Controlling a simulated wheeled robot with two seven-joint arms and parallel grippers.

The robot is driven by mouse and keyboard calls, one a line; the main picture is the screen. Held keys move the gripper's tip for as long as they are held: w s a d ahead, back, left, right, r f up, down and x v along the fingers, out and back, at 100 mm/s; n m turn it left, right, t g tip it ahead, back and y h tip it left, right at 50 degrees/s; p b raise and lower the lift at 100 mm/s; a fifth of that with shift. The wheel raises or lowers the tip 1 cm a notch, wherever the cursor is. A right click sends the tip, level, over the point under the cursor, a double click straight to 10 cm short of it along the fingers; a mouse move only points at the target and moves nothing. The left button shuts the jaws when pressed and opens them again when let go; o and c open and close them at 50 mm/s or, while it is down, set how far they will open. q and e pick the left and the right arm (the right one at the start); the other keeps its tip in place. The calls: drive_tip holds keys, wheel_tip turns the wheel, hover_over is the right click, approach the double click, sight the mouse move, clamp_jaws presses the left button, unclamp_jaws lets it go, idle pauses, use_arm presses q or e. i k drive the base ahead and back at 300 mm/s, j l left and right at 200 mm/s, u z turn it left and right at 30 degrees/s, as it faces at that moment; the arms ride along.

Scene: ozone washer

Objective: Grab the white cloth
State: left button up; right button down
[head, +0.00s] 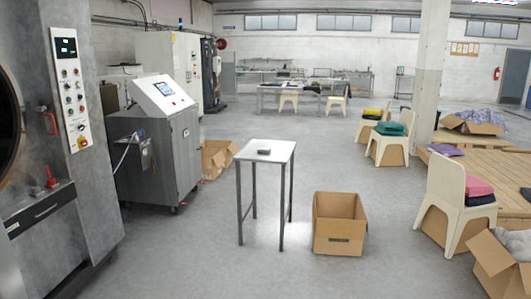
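I cannot make out a white cloth anywhere in the head view. Folded cloths of other colours lie on chairs at the right: a pink one (478,185) on top of a dark one, a teal one (390,128) and a yellow one (373,114). A purple cloth (446,150) lies on the wooden platform. Neither of my grippers shows in this view.
A small white-topped table (277,149) with a small dark object (263,151) stands in the middle. An open cardboard box (340,239) stands beside it. The washer (75,130) and a grey console (172,160) are at the left. Open floor surrounds the table.

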sight(261, 150)
drive_tip(key=i+z, duration=0.3)
drive_tip(key=i, duration=3.6)
